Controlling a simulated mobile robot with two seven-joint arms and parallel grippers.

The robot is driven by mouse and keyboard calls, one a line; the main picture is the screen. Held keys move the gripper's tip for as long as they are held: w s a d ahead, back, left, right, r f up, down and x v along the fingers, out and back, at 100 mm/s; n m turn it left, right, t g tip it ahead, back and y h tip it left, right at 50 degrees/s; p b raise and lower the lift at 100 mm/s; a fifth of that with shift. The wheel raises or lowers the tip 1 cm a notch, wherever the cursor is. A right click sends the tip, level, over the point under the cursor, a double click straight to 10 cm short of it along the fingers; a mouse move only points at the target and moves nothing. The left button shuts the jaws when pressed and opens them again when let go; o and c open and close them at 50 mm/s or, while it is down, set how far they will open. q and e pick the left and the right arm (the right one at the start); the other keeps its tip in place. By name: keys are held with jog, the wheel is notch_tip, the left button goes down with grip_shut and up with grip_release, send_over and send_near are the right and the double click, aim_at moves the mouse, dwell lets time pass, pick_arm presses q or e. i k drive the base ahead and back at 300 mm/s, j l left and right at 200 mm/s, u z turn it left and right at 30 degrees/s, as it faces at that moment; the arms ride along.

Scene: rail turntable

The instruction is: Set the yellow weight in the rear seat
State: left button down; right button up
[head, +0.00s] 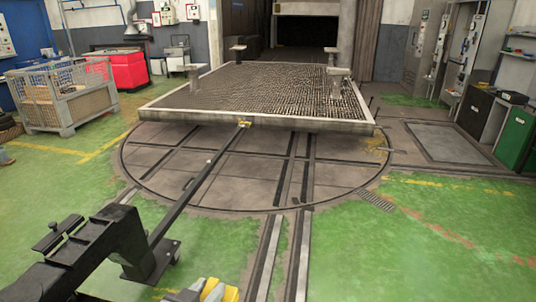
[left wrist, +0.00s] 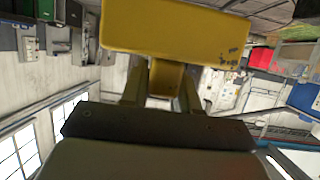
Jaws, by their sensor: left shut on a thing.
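The yellow weight (left wrist: 175,38) is a wide worn block with a narrower stem in the left wrist view. My left gripper (left wrist: 163,82) is shut on that stem, with one finger on each side. In the head view the weight (head: 220,291) shows only in part at the bottom edge, beside the grey fingers of my left gripper (head: 203,290). The right gripper is not in view. I cannot tell which part is the rear seat. A large platform (head: 160,108) carries several short posts, including a rear left one (head: 238,50) and a front right one (head: 338,77).
The platform stands over the round turntable (head: 230,180). A black frame (head: 95,245) with a long bar (head: 193,190) reaches from the lower left towards the platform's front edge. A wire crate (head: 62,95) and red bin (head: 128,70) stand left. Green floor (head: 440,240) is clear at right.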

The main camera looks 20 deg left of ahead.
aim_at(69, 252)
jog(key=i+l+u, duration=0.2)
jog(key=i, duration=1.25)
jog(key=i+j+u, duration=0.1)
jog(key=i+u, duration=0.2)
jog(key=i, duration=0.35)
jog(key=i+u, duration=0.7)
jog(key=u, duration=0.25)
jog(key=i+l+u, duration=0.1)
jog(key=u, duration=0.2)
jog(key=i+u, duration=0.15)
jog(key=u, duration=0.2)
jog(key=i+u, duration=0.15)
jog(key=u, duration=0.2)
jog(key=i+l+u, duration=0.15)
jog(key=i+u, duration=0.15)
jog(key=u, duration=0.15)
jog(key=i+l+u, duration=0.25)
jog(key=u, duration=0.15)
